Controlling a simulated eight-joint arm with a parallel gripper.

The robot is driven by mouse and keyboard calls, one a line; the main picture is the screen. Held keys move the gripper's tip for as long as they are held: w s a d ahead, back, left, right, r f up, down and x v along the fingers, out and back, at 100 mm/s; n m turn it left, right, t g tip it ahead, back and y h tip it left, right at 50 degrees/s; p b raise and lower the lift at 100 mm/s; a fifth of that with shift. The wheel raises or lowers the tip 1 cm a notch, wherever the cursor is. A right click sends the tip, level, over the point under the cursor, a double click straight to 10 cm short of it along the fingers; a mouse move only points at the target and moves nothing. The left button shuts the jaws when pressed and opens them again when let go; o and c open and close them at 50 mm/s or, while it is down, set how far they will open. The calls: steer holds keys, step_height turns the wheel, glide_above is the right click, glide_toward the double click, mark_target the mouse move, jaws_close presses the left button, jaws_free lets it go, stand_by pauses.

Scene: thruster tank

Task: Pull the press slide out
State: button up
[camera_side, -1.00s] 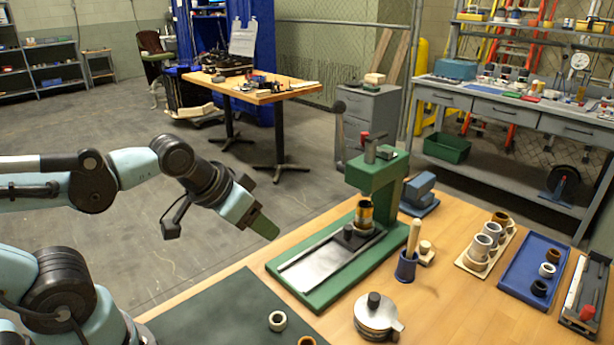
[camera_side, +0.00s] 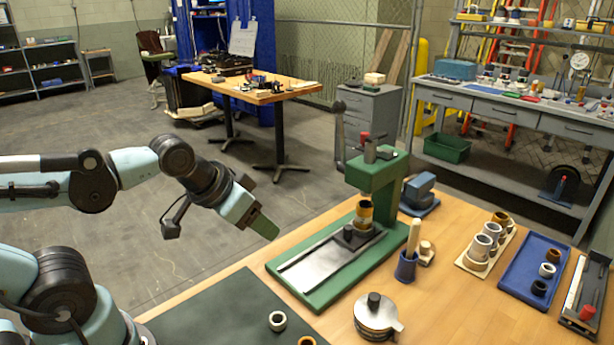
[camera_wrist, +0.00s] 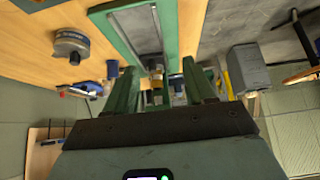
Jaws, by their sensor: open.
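The press (camera_side: 376,180) is green and stands upright on the wooden bench. Its slide is a silver plate (camera_side: 322,258) lying in the green base (camera_side: 312,298), with a black knob (camera_side: 348,233) near the press column. A brass-and-dark cylinder (camera_side: 364,214) stands at the knob's far side, under the press head. My gripper (camera_side: 263,228) hangs to the left of the press base, above the bench edge, apart from the slide. In the wrist view my gripper (camera_wrist: 158,68) shows two green fingers spread apart with nothing held; the slide (camera_wrist: 142,32) appears beyond them.
A blue cup with a wooden handle (camera_side: 405,265) and a lidded round metal pot (camera_side: 375,315) stand right of the press. A dark green mat (camera_side: 215,315) with rings lies in front. A blue tray (camera_side: 520,278) is farther right. The press lever (camera_side: 340,135) sticks up.

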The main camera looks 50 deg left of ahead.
steer(key=shift+w, duration=0.2)
steer(key=c, duration=0.4)
steer(key=m+t+h, duration=0.1)
steer(key=m+h, duration=0.9)
glide_toward(345, 227)
steer(key=x, duration=0.9)
jaws_close()
